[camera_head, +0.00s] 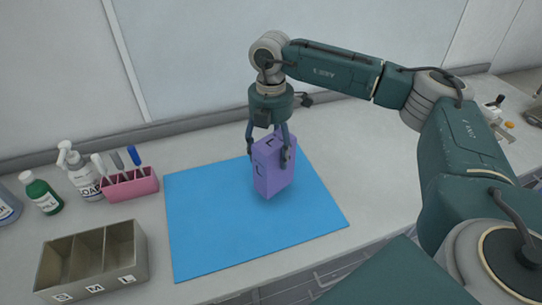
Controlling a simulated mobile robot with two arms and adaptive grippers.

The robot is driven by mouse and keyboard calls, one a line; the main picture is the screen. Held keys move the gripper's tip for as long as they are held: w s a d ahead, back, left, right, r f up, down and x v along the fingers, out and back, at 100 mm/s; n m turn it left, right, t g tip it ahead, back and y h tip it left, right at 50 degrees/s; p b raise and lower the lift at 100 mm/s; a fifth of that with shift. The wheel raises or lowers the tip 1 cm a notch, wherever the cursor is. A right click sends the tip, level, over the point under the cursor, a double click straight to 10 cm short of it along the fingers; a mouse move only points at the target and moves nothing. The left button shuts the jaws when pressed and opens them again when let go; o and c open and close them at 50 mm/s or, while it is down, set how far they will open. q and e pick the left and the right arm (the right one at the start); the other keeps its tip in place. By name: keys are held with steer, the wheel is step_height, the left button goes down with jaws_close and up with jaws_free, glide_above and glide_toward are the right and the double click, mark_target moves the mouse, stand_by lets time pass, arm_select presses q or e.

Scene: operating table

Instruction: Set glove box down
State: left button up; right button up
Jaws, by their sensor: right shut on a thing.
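The glove box is a purple upright box (268,179) marked with a letter L, over the right part of the blue mat (205,235). My right gripper (270,150) comes down from above and is shut on the box, one finger on each side. The box's lower end is at or just above the mat; I cannot tell if it touches. My left gripper is not in view.
An open brown bin (134,264) with compartments labelled S, M and L stands at the front left. A pink holder (130,186) with pens, a soap bottle (82,180) and a green bottle (42,197) stand behind it. The mat's left and front are clear.

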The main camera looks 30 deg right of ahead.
step_height(320, 180, down, 3)
steer(key=shift+r+p, duration=0.1)
steer(key=shift+p, duration=0.2)
steer(key=shift+f, duration=0.25)
steer(key=o, duration=1.4)
steer(key=shift+r, duration=0.15)
